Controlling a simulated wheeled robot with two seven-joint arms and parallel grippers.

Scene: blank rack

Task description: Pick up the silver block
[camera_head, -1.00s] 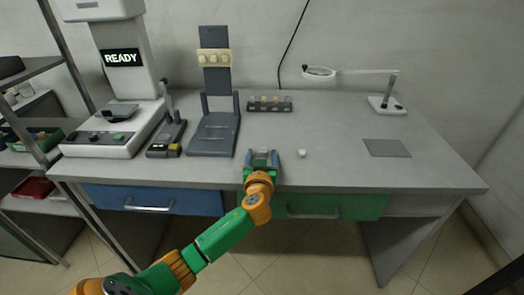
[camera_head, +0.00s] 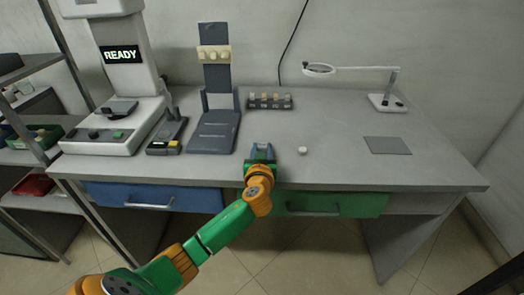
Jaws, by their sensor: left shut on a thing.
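My left gripper (camera_head: 262,149) is shut over the grey tabletop near the front edge, its fingers pointing away from me. A small silver-grey block (camera_head: 262,153) sits between its blue-grey fingers, mostly hidden by them. I cannot tell whether the block still touches the table. My right gripper is not in view.
A small white piece (camera_head: 302,150) lies just right of the gripper. A dark rack (camera_head: 270,106) with several small blocks stands behind it. A dark stand (camera_head: 213,132) is to the left, a flat grey pad (camera_head: 387,146) and a magnifier lamp (camera_head: 388,102) to the right.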

